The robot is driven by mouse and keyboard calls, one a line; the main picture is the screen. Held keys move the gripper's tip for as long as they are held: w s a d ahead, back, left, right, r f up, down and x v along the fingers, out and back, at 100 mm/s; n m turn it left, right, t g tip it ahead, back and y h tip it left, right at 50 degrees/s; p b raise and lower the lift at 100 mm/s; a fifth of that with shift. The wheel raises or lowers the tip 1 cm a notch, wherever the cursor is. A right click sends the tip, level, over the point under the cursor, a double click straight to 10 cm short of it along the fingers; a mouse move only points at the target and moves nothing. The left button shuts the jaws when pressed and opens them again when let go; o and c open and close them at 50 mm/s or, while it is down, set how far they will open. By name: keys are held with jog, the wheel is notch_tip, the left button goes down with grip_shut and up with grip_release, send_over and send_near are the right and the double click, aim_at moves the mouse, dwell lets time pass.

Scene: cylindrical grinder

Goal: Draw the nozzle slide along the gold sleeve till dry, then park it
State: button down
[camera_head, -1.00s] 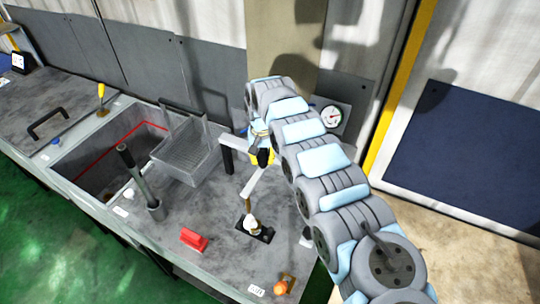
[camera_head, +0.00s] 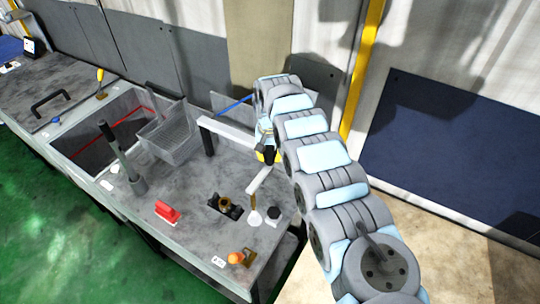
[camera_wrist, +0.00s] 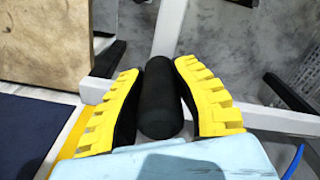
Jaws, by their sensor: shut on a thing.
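My gripper (camera_head: 265,156) is shut on a black cylindrical handle (camera_wrist: 160,105), which lies between the yellow fingers in the wrist view. Below the gripper in the head view, a pale arm (camera_head: 259,180) slopes down to a thin brass-coloured stem with a white foot (camera_head: 254,218); I take this to be the nozzle slide. The gold sleeve (camera_head: 228,203) stands in a black base on the bench, left of the white foot and apart from it in the picture. My arm hides part of the area behind the gripper. Whether the foot touches the bench is unclear.
A black round knob (camera_head: 273,214) stands close right of the foot. A red block (camera_head: 167,211) and an orange knob (camera_head: 236,258) lie nearer the front edge. A pale raised bar (camera_head: 222,128) stands behind, with a mesh basket (camera_head: 178,132) and sink to the left.

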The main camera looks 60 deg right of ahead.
jog(key=shift+f, duration=0.1)
jog(key=c, duration=0.7)
grip_release()
jog(key=shift+c, duration=0.2)
jog(key=shift+r, duration=6)
